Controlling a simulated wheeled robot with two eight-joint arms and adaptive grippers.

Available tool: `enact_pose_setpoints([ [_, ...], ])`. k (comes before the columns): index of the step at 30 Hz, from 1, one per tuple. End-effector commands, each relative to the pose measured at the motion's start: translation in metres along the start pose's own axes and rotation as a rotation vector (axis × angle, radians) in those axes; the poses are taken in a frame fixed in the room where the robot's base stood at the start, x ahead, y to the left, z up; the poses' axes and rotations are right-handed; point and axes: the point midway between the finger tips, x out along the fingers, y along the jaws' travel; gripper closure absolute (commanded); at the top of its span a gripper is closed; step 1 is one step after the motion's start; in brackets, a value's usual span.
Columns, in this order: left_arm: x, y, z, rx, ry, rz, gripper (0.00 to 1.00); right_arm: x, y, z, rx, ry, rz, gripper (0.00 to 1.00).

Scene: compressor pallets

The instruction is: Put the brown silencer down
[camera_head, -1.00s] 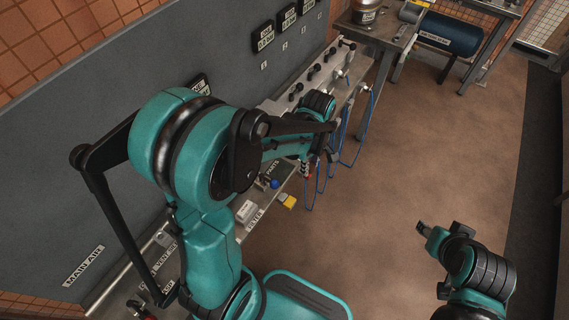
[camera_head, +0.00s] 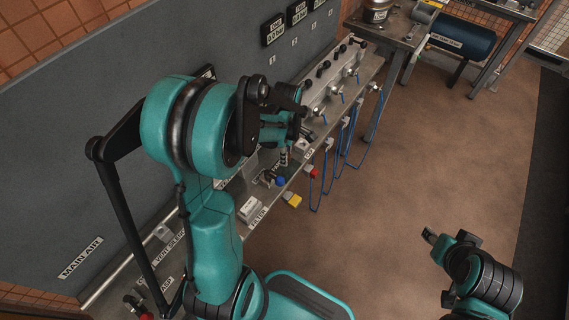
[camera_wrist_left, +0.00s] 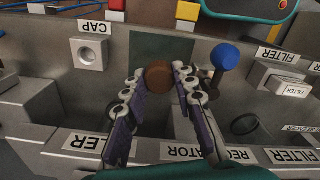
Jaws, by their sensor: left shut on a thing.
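In the left wrist view my left gripper (camera_wrist_left: 160,82) is shut on the brown silencer (camera_wrist_left: 158,76), whose round brown end shows between the two fingertips. It is over the grey bench (camera_wrist_left: 60,120), in front of a dark green square patch (camera_wrist_left: 150,46). I cannot tell whether the silencer touches the bench. In the head view my left gripper (camera_head: 285,152) is over the bench near the parts labels, and the silencer cannot be made out there. My right gripper (camera_head: 428,236) is over the floor, away from the bench; its jaws are too small to read.
A blue-knobbed part (camera_wrist_left: 225,58) stands just right of the left gripper. A square CAP block (camera_wrist_left: 89,54) is at the left, and a FILTER box (camera_wrist_left: 285,82) at the right. Blue hoses (camera_head: 352,150) hang from the bench's front. The brown floor is clear.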

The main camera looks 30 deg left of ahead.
Motion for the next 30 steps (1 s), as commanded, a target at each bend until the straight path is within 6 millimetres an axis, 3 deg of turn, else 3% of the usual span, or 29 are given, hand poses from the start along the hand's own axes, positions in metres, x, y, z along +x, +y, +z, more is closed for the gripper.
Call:
enact_pose_setpoints([
  [5, 0.01, 0.002, -0.005, 0.002, 0.0, 0.0, 1.0, 0.004, 0.0, 0.003, 0.0, 0.0, 0.0, 0.6],
  [12, 0.044, 0.002, -0.004, 0.002, 0.0, 0.0, 1.0, 0.018, 0.0, 0.013, 0.0, 0.0, 0.0, 0.6],
  [23, 0.046, 0.002, -0.004, 0.002, 0.0, 0.0, 1.0, 0.019, 0.0, 0.014, 0.0, 0.0, 0.0, 0.6],
  [24, 0.047, 0.002, -0.004, 0.002, 0.0, 0.0, 0.71, 0.02, 0.0, 0.014, 0.0, 0.0, 0.0, 0.6],
  [26, 0.046, 0.002, -0.004, 0.002, 0.0, 0.0, 0.55, 0.019, 0.0, 0.013, 0.0, 0.0, 0.0, 0.6],
  [30, 0.045, 0.002, -0.004, 0.002, 0.0, 0.0, 0.53, 0.019, 0.0, 0.013, 0.0, 0.0, 0.0, 0.6],
])
